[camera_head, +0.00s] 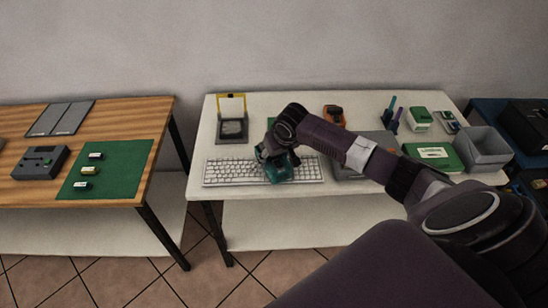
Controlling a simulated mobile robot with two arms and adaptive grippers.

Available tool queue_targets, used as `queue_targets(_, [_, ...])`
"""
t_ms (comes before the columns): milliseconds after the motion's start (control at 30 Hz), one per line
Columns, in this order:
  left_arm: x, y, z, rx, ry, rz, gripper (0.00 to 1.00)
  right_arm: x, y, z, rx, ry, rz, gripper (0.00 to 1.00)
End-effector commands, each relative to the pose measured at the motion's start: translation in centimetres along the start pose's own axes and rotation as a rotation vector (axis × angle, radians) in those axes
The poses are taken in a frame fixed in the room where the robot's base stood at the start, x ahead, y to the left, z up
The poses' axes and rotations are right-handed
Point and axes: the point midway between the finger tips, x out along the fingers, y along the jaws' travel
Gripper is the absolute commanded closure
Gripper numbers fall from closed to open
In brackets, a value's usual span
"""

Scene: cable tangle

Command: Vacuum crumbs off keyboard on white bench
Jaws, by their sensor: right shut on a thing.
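A white keyboard (230,172) lies near the front edge of the white bench (206,140). My right arm reaches in from the lower right across the bench. My right gripper (275,158) is shut on a teal handheld vacuum (279,172) and holds it over the middle of the keyboard. The vacuum hides part of the keys. I cannot tell whether its nozzle touches them. Crumbs are too small to make out. My left gripper does not show.
A case with a raised yellow frame (231,116) stands behind the keyboard. An orange item (334,114), green boxes (433,156) and a grey bin (484,149) are to the right. A wooden table (120,121) with a green mat (125,162) stands left, across a gap.

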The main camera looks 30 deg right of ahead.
Motion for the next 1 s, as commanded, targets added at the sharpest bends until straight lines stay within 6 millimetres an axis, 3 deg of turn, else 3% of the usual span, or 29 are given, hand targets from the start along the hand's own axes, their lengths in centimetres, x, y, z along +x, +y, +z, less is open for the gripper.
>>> queue_targets(1000, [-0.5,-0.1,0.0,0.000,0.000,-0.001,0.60,0.2,-2.2,-0.9,0.001,0.003,-0.001,0.72])
